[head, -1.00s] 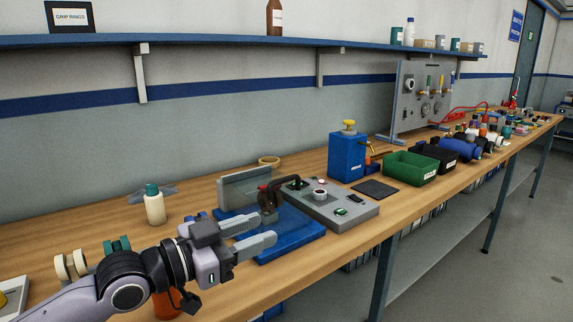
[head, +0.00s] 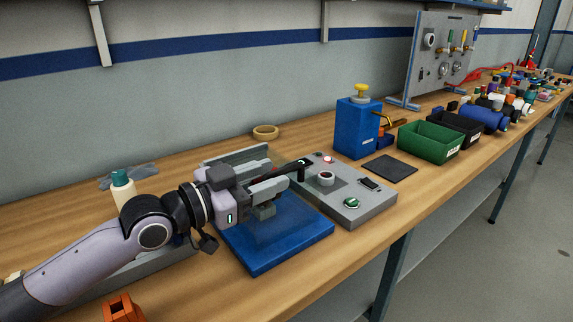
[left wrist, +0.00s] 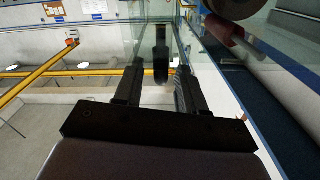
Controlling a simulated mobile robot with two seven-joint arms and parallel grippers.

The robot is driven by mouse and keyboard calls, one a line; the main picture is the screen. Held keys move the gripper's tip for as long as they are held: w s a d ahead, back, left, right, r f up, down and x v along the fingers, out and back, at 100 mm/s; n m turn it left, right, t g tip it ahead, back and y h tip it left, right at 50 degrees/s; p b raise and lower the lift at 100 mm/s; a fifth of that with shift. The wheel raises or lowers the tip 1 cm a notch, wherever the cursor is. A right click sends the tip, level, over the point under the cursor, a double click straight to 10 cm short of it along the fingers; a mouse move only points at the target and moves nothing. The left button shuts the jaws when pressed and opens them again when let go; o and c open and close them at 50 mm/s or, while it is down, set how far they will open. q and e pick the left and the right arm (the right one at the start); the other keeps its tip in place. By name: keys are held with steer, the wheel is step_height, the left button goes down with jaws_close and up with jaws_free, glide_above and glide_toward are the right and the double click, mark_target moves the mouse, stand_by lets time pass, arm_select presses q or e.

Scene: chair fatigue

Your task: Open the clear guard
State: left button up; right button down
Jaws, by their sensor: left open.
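The blue base (head: 280,251) of the test fixture lies on the bench, with what looks like the clear guard over it; its outline is faint in the head view. In the left wrist view the clear guard (left wrist: 207,88) shows as a glassy pane with a bright edge. My left gripper (head: 284,179) is open above the blue base. In the left wrist view a dark upright tab (left wrist: 161,56) appears between or just beyond the open fingers (left wrist: 156,84); contact cannot be told. My arm hides part of the fixture. My right gripper is out of view.
A grey control box (head: 350,204) with knobs and buttons adjoins the blue base on the right. Beyond it stand a blue pump unit (head: 356,129), a dark mat (head: 389,168) and a green bin (head: 429,143). A white bottle (head: 122,191) stands behind my left arm.

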mark_target(287, 167)
arm_select(q)
steer(key=shift+x, duration=2.3)
jaws_close()
